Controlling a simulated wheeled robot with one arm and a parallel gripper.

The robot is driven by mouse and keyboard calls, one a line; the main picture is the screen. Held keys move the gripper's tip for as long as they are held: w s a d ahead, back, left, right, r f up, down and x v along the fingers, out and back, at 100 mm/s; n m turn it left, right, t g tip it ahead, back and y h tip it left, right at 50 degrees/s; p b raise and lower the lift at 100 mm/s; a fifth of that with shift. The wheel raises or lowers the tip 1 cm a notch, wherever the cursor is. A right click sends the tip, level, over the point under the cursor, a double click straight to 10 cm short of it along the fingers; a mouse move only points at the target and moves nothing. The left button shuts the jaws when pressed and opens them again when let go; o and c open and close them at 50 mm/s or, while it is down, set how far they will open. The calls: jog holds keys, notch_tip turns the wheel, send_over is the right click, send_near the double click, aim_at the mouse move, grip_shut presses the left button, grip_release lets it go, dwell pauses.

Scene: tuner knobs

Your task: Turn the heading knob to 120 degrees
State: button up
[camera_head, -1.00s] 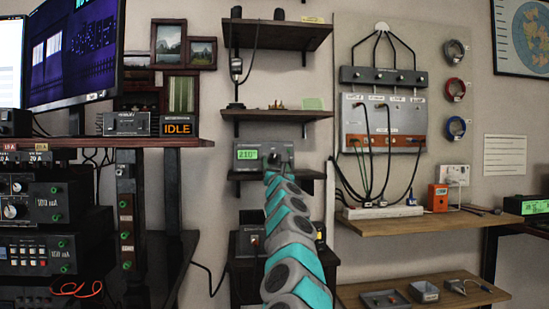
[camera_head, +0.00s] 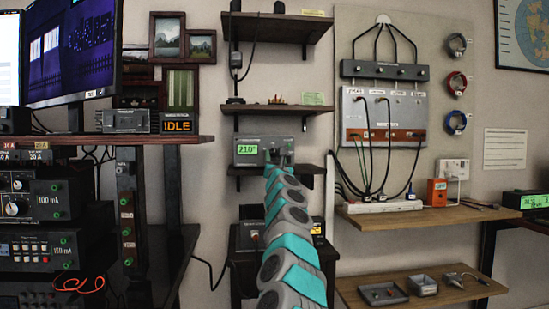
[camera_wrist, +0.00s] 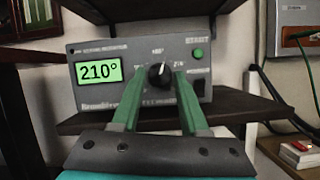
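The heading unit (camera_wrist: 120,60) is a grey box on a dark shelf, also in the head view (camera_head: 250,141). Its green display (camera_wrist: 98,72) reads 210°. The black heading knob (camera_wrist: 159,74), with a white pointer line, is right of the display. My gripper (camera_wrist: 160,72) has its two green fingers apart, one on each side of the knob. I cannot tell whether the fingertips touch it. In the head view my gripper (camera_head: 280,154) is in front of the unit's right part and hides the knob.
A green button (camera_wrist: 198,53) sits on the unit's upper right. The dark shelf (camera_wrist: 245,103) runs below the unit. A cabled panel (camera_head: 385,110) hangs to the right, and a desk with an IDLE sign (camera_head: 177,125) stands to the left.

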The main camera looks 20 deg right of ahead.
grip_shut()
jog(key=shift+n, duration=0.4)
jog(key=n, duration=0.1)
jog(key=n+y, duration=0.1)
jog(key=shift+s+d+r+n+y+p, duration=0.1)
jog(key=shift+d+n+y+p, duration=0.1)
jog(key=shift+n+y+p, duration=0.1)
jog(key=n+y+p, duration=0.1)
jog(key=n, duration=0.2)
jog(key=n+y+p, duration=0.1)
jog(key=n+y, duration=0.1)
jog(key=n, duration=0.1)
jog(key=shift+d+r, duration=0.1)
jog(key=shift+d, duration=0.05)
jog(key=n+y+p, duration=0.1)
jog(key=n+p, duration=0.1)
jog(key=n, duration=0.1)
jog(key=shift+d+r+n+y, duration=0.1)
jog(key=shift+n+y, duration=0.2)
jog(key=shift+n, duration=0.1)
jog(key=shift+n+g+y+p, duration=0.35)
jog(key=shift+n+y+p, duration=0.15)
jog(key=shift+n, duration=0.65)
jog(key=shift+n+g+y+p, duration=0.4)
jog(key=shift+n+p, duration=0.15)
jog(key=shift+n, duration=0.6)
